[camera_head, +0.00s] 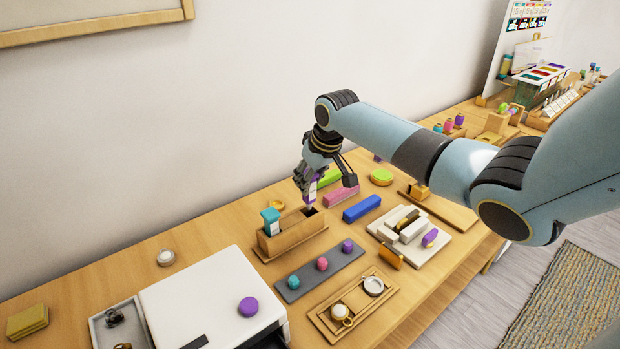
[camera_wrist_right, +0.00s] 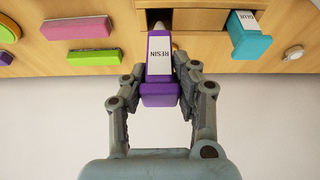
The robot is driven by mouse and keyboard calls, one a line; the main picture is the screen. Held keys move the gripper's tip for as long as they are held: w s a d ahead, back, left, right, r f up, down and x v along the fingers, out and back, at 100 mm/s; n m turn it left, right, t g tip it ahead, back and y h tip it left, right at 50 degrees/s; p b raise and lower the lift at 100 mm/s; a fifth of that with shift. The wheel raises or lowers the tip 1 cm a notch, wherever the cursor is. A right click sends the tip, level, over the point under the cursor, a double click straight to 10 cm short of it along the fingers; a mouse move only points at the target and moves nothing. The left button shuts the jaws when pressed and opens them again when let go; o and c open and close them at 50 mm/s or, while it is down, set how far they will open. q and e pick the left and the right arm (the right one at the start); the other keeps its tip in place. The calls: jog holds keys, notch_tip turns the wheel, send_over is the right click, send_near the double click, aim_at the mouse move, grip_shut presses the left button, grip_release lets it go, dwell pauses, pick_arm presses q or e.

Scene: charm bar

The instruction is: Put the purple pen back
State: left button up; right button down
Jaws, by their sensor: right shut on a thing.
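The purple pen (camera_wrist_right: 160,88) has a white label reading "RESIN" and sits between the fingertips of my right gripper (camera_wrist_right: 160,93), which is shut on it. Its pale tip points at a dark square slot in the wooden holder (camera_wrist_right: 200,20). In the head view the pen (camera_head: 312,192) is upright just above the right end of the wooden holder (camera_head: 290,238), and my right gripper (camera_head: 311,188) is above it. I cannot tell whether the tip is inside the slot. A teal pen (camera_head: 271,218) stands in the holder's left slot. My left gripper is not in view.
A white machine (camera_head: 205,290) with a purple disc (camera_head: 248,307) stands front left. A grey strip (camera_head: 305,283) with coloured knobs lies before the holder. Pink (camera_head: 341,195) and blue (camera_head: 361,208) blocks lie close to its right. A gold ring (camera_head: 276,204) lies behind it.

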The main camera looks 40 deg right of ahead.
aim_at(312, 194)
jog(key=shift+f+b, duration=1.45)
jog(key=shift+f, duration=1.35)
dwell(2.2)
jog(key=shift+f, duration=0.3)
dwell(1.0)
jog(key=c, duration=0.9)
grip_release()
jog(key=o, duration=0.5)
jog(key=shift+o, duration=0.2)
